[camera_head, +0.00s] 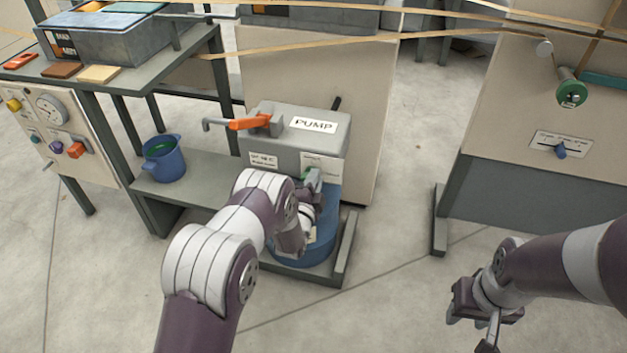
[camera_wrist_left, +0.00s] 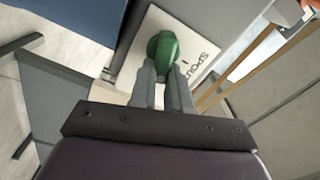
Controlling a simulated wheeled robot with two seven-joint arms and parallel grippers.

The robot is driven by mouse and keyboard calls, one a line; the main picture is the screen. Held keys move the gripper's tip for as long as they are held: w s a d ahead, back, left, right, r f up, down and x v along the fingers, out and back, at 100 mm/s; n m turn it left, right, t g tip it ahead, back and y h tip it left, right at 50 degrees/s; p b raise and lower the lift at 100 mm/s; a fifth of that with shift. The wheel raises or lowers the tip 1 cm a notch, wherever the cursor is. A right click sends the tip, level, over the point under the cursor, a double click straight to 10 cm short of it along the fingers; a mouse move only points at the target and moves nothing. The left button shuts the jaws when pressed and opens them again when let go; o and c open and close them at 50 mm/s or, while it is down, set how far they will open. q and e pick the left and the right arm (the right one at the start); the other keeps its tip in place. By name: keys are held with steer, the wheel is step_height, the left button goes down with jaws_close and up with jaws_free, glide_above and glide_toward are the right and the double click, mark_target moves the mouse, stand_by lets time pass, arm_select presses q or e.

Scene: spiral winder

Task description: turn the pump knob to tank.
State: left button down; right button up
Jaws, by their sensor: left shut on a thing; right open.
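The pump (camera_head: 290,130) is a grey box labelled PUMP with an orange lever (camera_head: 250,122) on top, above a blue drum (camera_head: 325,240). Its green knob (camera_wrist_left: 164,50) sits on a white label plate (camera_wrist_left: 203,62) where the letters "SPOU" can be read. My left gripper (camera_wrist_left: 162,72) has its two fingers on either side of the knob's handle, shut on it. In the head view my left gripper (camera_head: 312,185) is at the pump's front and mostly hides the knob. My right gripper (camera_head: 468,325) is open and empty over the floor at lower right.
A blue pot (camera_head: 163,160) stands on a low shelf left of the pump. A panel with a gauge (camera_head: 50,110) is at far left. Floor between is clear.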

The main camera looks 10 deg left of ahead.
arm_select(q)
steer(key=shift+f+m, duration=0.2)
steer(key=shift+m, duration=0.7)
steer(key=shift+f+m, duration=0.15)
steer(key=shift+m, duration=0.75)
steer(key=c, duration=1.1)
jaws_free()
steer(key=s+p, duration=0.3)
steer(key=s, duration=0.9)
steer(key=shift+s+a, duration=0.15)
steer(key=shift+s, duration=0.25)
